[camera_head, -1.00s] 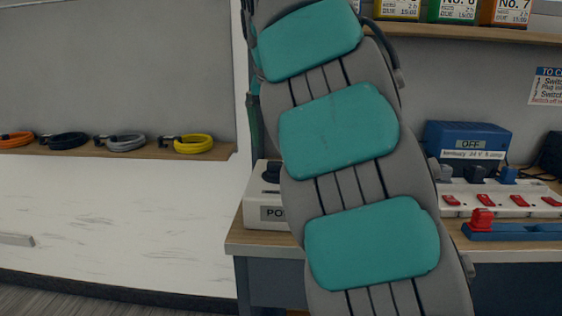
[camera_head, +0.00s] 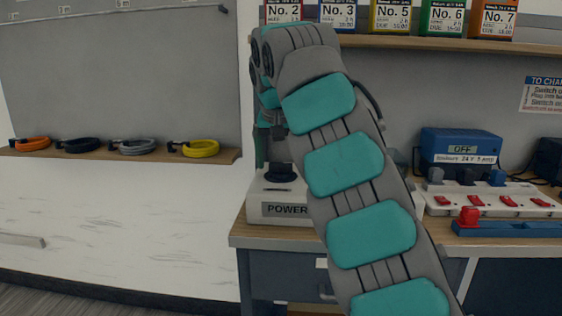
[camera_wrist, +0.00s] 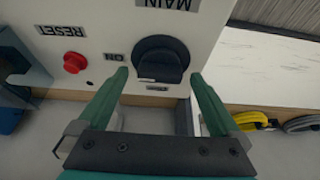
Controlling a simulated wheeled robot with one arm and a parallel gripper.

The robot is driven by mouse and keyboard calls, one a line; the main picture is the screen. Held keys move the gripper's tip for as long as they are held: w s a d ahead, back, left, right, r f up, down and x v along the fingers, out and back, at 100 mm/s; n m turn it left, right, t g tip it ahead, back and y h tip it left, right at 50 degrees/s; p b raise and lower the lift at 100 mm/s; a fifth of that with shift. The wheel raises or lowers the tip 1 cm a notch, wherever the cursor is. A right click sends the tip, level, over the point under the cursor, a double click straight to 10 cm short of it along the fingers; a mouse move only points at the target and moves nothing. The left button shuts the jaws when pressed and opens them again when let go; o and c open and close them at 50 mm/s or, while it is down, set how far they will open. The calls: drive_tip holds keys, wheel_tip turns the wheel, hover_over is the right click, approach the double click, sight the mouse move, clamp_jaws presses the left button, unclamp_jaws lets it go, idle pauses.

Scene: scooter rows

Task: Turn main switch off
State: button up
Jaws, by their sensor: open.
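The main switch is a black rotary knob (camera_wrist: 162,60) on the white power box (camera_head: 262,210). In the wrist view the print is upside down, with "MAIN" above the knob and "ON" to its left. A small label below the knob is too small to read, and I cannot tell which setting the knob points to. The knob also shows in the head view (camera_head: 281,173). My gripper (camera_wrist: 160,76) is open, its teal fingers spread to either side of the knob in the wrist view and apart from it. In the head view my arm hides part of the box.
A red reset button (camera_wrist: 74,62) is on the same box. Coiled cables, including a yellow one (camera_head: 195,149), lie on the left ledge.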

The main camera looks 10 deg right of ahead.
drive_tip(key=c, duration=1.4)
drive_tip(key=shift+f, duration=0.1)
drive_tip(key=shift+f+n+y+b, duration=0.1)
drive_tip(key=shift+n+y+b, duration=0.45)
drive_tip(key=shift+n, duration=0.55)
drive_tip(key=n+y, duration=0.1)
drive_tip(key=n, duration=0.2)
drive_tip(key=shift+d+n+b, duration=0.1)
drive_tip(key=shift+n+b, duration=0.2)
drive_tip(key=shift+b, duration=0.1)
drive_tip(key=n, duration=0.1)
drive_tip(key=n+y, duration=0.1)
drive_tip(key=shift+r+n+p, duration=0.25)
drive_tip(key=shift+n+p, duration=0.05)
drive_tip(key=shift+p, duration=0.1)
drive_tip(key=shift+d+n+g+y+p, duration=0.1)
drive_tip(key=shift+n+g+y+p, duration=0.1)
drive_tip(key=shift+n+y+p, duration=0.45)
drive_tip(key=shift+d+n+g+p, duration=0.1)
drive_tip(key=shift+n+g+p, duration=0.15)
drive_tip(key=shift+n, duration=0.8)
drive_tip(key=shift+f, duration=0.1)
